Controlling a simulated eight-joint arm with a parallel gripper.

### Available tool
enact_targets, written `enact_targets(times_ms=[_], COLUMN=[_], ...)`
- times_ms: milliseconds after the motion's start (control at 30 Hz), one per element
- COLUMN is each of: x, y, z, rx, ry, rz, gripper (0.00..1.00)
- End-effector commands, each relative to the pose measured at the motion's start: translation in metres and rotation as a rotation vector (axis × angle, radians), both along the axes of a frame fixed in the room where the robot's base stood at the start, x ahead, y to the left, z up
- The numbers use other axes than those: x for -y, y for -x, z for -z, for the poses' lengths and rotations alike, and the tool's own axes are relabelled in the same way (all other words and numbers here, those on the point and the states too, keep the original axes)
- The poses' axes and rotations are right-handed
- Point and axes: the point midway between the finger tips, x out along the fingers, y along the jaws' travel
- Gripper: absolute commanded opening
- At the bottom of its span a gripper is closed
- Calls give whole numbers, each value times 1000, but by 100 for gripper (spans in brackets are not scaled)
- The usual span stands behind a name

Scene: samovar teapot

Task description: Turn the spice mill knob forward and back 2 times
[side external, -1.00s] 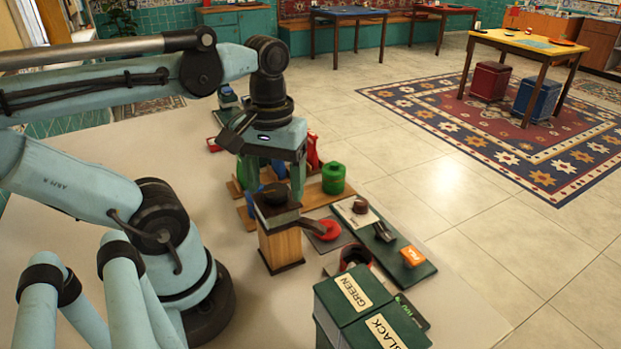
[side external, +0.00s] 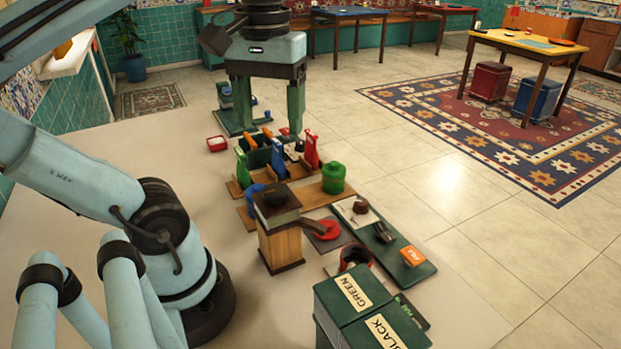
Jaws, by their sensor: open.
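A wooden box with a dark top (side external: 279,240), which looks like the spice mill, stands upright near the middle of the table. A dark rounded knob (side external: 275,193) sits on its top. A dark handle-like piece (side external: 312,225) reaches out from its right side toward a red round piece (side external: 329,230); I cannot tell whether they are joined. My gripper (side external: 270,128) points down with its fingers wide apart. It is behind the mill, over the far part of the table, and apart from the knob. No object shows held between the fingers.
Behind the mill are a green caddy (side external: 258,155), blue and red upright pieces and a green jar (side external: 333,178). To its right lies a dark green board (side external: 415,272) with small items. Green boxes (side external: 345,300) stand in front. The table's left part is clear.

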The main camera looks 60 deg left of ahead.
Motion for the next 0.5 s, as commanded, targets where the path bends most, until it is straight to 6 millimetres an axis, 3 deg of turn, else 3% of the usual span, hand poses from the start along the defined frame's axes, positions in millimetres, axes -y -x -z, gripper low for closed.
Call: enact_targets(times_ms=[300,500], x=[0,0], y=[0,0], z=[0,0], rx=[0,0], ry=[0,0], rz=[-33,-340], gripper=[72,72])
